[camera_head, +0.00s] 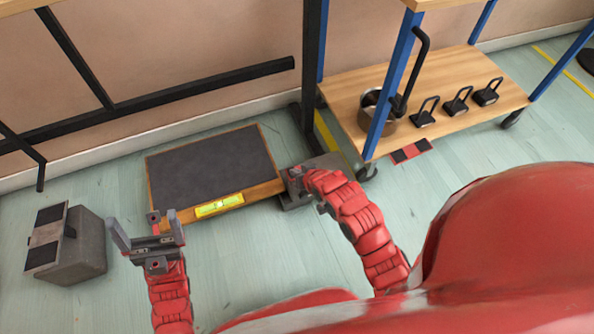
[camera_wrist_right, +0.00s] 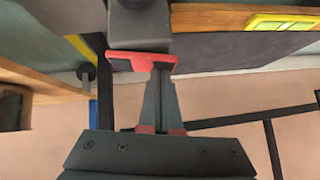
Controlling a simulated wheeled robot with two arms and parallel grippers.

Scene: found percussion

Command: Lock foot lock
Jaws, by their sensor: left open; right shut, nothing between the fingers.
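A red lever (camera_wrist_right: 128,62), which looks like the foot lock, sticks out from a grey block (camera_wrist_right: 140,22) in the right wrist view. My right gripper (camera_wrist_right: 161,82) is shut and empty, its fingertips at or very close to the lever; I cannot tell whether they touch. In the head view this gripper (camera_head: 296,180) is low over a grey metal base (camera_head: 322,163) at the foot of a black post, and hides much of the lever there. My left gripper (camera_head: 147,226) is open and empty, left of and apart from the base.
A dark-topped wooden board (camera_head: 210,170) with a yellow level (camera_head: 219,205) lies between the grippers. A grey box (camera_head: 78,258) stands at the left. A wheeled cart with a wooden shelf (camera_head: 450,75) holds a pot (camera_head: 372,104) and black-handled items. Green floor is clear in front.

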